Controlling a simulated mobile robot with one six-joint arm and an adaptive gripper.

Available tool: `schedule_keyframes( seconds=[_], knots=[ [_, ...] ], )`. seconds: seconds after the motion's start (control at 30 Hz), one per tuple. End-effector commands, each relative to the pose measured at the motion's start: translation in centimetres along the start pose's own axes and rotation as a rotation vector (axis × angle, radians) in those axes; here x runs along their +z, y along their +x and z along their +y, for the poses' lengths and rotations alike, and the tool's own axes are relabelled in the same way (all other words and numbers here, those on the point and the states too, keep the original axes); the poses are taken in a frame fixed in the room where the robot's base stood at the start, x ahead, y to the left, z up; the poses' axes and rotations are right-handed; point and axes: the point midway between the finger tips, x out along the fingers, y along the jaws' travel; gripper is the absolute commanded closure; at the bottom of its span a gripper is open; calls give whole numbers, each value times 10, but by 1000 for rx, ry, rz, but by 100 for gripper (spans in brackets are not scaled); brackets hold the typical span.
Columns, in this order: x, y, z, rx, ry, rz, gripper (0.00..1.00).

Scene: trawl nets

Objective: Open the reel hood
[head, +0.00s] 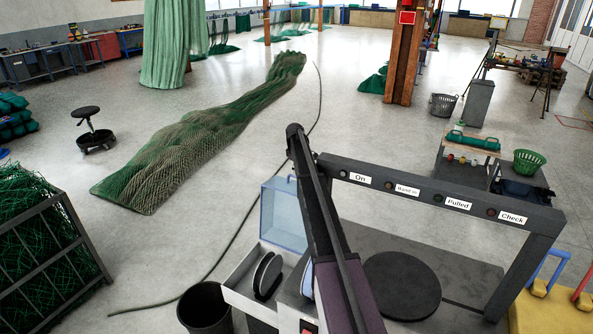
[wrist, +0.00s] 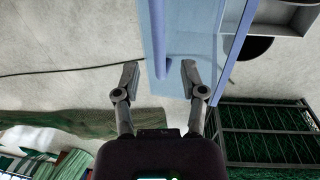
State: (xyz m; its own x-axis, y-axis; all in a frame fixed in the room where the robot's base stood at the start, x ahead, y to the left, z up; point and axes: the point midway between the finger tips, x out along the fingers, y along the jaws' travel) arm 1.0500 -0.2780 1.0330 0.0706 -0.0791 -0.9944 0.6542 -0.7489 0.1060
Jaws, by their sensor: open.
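The reel hood (head: 283,215) is a clear blue box-like cover. In the head view it stands raised at the far side of a pale tray (head: 237,293), and the dark reel (head: 267,275) below it is uncovered. In the wrist view the hood (wrist: 205,45) fills the upper middle as blue panels. My gripper (wrist: 160,76) is open, one finger on each side of a blue bar (wrist: 159,45) at the hood's edge. I cannot tell whether a finger touches it. In the head view I cannot make out the gripper.
A dark frame (head: 425,184) with labels On, Band in, Pulled and Check spans the bench, beside a dark round plate (head: 402,286). A black bin (head: 205,308) stands left of the tray. A net rack (head: 45,240) is at far left.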

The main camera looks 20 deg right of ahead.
Motion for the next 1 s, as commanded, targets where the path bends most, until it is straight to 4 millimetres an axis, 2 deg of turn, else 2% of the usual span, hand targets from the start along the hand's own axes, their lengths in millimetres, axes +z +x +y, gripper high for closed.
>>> schedule_keyframes(
  seconds=[1.0],
  knots=[
    [2,-47,25,0,3,0,46]
  ],
)
